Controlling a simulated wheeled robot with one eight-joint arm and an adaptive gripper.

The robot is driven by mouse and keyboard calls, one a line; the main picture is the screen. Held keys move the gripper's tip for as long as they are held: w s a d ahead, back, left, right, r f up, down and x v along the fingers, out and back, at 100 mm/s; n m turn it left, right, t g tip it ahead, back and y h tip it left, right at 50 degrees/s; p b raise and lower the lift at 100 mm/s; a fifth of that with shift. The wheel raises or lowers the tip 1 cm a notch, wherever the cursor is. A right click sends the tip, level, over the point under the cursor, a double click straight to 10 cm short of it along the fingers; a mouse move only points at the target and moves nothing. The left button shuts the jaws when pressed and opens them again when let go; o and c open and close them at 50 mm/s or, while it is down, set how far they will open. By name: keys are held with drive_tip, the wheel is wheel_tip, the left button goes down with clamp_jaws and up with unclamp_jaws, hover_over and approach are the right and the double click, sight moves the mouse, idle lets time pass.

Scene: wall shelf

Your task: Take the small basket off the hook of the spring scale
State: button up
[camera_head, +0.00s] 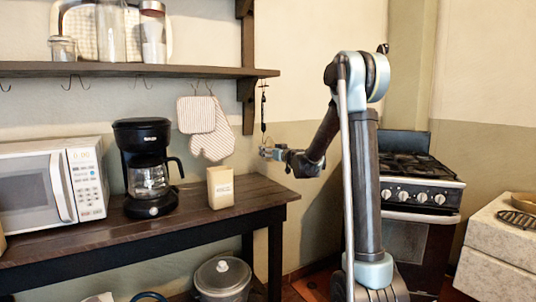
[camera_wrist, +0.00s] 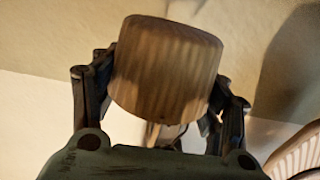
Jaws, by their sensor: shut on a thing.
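The small basket (camera_wrist: 168,65) fills the upper middle of the wrist view as a brown, ribbed, round-sided body, slightly tilted. My gripper (camera_wrist: 160,88) is shut on it, with one finger at each side. In the head view my gripper (camera_head: 268,152) is level with the air just above the table's right end, below the shelf end. The dark, thin spring scale (camera_head: 263,98) hangs at the right end of the shelf, above my gripper. The basket is too small to make out clearly in the head view, and I cannot tell whether its handle is on the hook.
A wooden shelf (camera_head: 130,70) with jars runs above the dark table (camera_head: 150,238). A microwave (camera_head: 50,187), a coffee maker (camera_head: 146,165) and a cream box (camera_head: 220,187) stand on the table. Oven mitts (camera_head: 211,133) hang left of the scale. A stove (camera_head: 412,190) stands to the right.

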drive_tip(key=shift+w+d, duration=0.55)
drive_tip(key=shift+d, duration=0.25)
drive_tip(key=shift+w+d, duration=0.5)
drive_tip(key=shift+d, duration=0.3)
drive_tip(key=shift+d, duration=0.1)
